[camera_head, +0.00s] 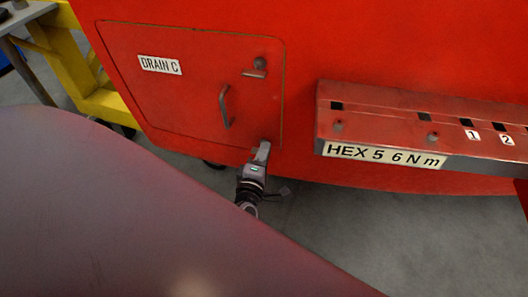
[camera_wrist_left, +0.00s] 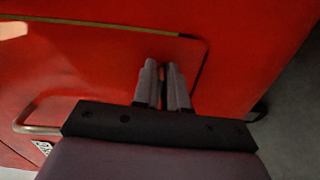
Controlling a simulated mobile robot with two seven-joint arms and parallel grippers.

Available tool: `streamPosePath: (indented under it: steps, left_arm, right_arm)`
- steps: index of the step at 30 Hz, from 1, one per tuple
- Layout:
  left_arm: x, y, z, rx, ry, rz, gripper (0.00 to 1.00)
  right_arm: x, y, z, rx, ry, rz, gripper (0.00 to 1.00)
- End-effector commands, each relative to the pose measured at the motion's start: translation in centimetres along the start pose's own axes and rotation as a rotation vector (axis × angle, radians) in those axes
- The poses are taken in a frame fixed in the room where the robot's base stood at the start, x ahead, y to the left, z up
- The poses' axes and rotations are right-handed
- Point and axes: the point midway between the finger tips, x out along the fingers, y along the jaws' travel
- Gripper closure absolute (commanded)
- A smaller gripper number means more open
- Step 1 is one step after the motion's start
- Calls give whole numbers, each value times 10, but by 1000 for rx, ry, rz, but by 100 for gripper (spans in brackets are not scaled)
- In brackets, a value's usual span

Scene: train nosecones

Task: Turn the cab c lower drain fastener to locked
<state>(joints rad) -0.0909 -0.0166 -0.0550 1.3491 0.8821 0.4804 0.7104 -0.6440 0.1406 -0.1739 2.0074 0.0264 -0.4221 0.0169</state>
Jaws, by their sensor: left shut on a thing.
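The red drain hatch (camera_head: 185,85), labelled DRAIN C, is closed flush in the red cab wall. Its upper fastener (camera_head: 260,66) has a round head above a small, nearly level tab. The lower fastener, at the hatch's lower right corner, is hidden by my left gripper (camera_head: 263,149). In the left wrist view the left gripper's fingers (camera_wrist_left: 163,80) are close together at that corner, shut on the lower fastener. How far the fastener is turned cannot be seen. My right gripper is not in view.
A bar handle (camera_head: 225,107) stands out from the hatch, left of the gripper. A red ledge (camera_head: 420,105) with a HEX 5 6 Nm label (camera_head: 385,155) juts out at the right. A yellow frame (camera_head: 75,65) stands at the left. Grey floor lies below the cab.

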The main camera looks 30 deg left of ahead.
Motion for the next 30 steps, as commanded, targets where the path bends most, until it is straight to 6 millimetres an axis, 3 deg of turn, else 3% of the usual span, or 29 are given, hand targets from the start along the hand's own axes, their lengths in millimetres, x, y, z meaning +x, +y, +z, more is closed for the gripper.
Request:
streamPosePath:
  steps: [5, 6, 7, 17, 30]
  left_arm:
    - [0, 0, 0, 4, 0, 0, 100]
    - [0, 0, 0, 4, 0, 0, 75]
    - [0, 0, 0, 3, 0, 0, 67]
    - [-2, 0, 0, 2, 0, -1, 67]
    - [-58, -1, 0, 2, -1, -2, 67]
  right_arm:
    - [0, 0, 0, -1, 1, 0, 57]
    - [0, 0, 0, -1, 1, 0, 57]
    - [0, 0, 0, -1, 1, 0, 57]
    - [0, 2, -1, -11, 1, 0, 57]
    - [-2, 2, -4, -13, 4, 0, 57]
